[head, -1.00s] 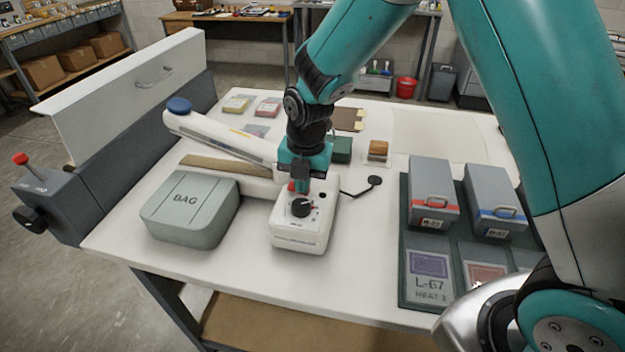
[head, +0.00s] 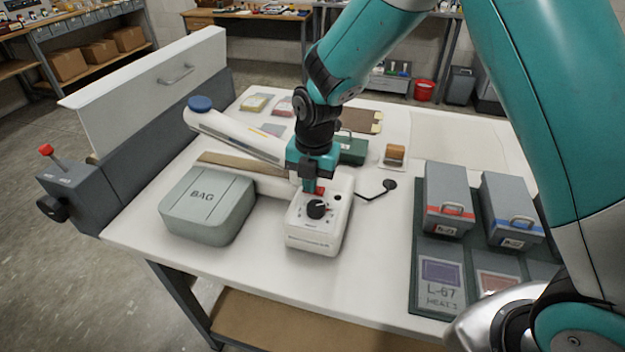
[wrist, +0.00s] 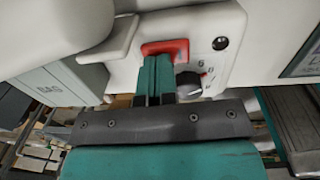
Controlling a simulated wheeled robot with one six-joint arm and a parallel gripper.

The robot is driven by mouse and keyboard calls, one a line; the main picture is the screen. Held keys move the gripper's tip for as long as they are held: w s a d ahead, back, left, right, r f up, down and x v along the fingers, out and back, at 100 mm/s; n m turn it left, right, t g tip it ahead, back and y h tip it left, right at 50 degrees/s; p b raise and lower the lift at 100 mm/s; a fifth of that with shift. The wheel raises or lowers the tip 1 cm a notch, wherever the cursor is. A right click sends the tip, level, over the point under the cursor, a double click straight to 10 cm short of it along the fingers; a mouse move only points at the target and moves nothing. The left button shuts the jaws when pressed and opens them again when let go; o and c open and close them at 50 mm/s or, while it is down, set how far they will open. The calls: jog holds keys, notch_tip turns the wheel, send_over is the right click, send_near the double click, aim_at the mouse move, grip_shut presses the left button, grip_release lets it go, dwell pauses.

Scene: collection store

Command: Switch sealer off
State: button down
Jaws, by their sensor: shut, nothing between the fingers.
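The sealer (head: 316,241) is a white unit on the table with a long white arm (head: 235,136) raised at an angle behind it, tipped with a blue knob. A black dial (head: 317,208) sits on its top face. A red rocker switch (head: 320,191) lies just behind the dial; in the wrist view the red switch (wrist: 178,46) shows around my fingertips, beside the dial (wrist: 189,84). My gripper (head: 309,190) points down at the switch, shut and empty. Its fingertips (wrist: 156,62) appear at or against the switch and partly hide it; exact contact is unclear.
A grey-green BAG case (head: 207,205) stands left of the sealer. A black pedal-like disc on a cable (head: 389,184) lies close by. The table's front strip is clear.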

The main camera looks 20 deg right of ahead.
notch_tip(320, 180, up, 14)
jog(key=shift+s+d, duration=0.2)
jog(key=shift+d, duration=0.2)
jog(key=shift+f, duration=0.1)
jog(key=shift+w+a+h+b, duration=0.3)
jog(key=shift+w+a+b, duration=0.1)
jog(key=shift+w, duration=0.3)
notch_tip(320, 180, down, 14)
jog(key=p, duration=0.3)
jog(key=shift+p, duration=0.3)
